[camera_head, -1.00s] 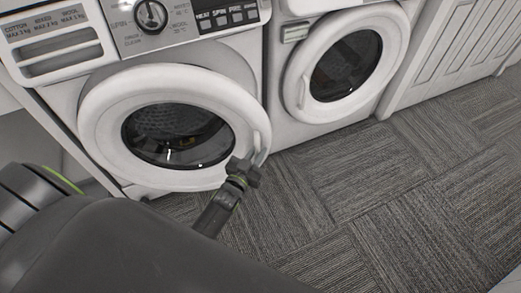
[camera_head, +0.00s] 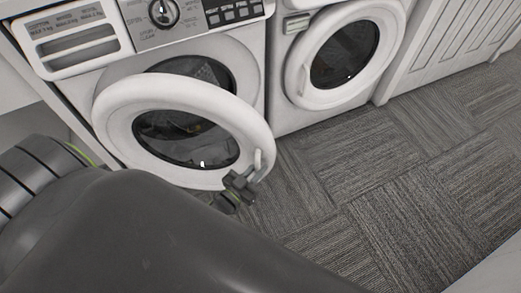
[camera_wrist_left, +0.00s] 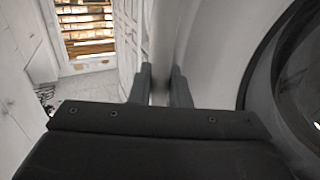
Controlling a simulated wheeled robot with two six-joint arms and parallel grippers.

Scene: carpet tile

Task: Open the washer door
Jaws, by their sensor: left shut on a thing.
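The washer (camera_head: 195,62) stands at the left in the head view, with a control panel and a detergent drawer above its door. Its round white washer door (camera_head: 112,122) with dark glass stands partly open, swung out from the body on its right side. The handle (camera_head: 258,162) is at the door's right edge. My left gripper (camera_head: 240,184) is shut on the handle at its lower part. In the left wrist view, the two fingers (camera_wrist_left: 162,88) are beside the door's white rim, and the dark glass (camera_wrist_left: 300,75) is at the right. My right gripper is not in view.
A second front-loading machine (camera_head: 292,75) stands to the right with its door shut. A white panelled cabinet (camera_head: 440,48) is beyond it. Grey carpet tiles (camera_head: 370,165) in front are clear.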

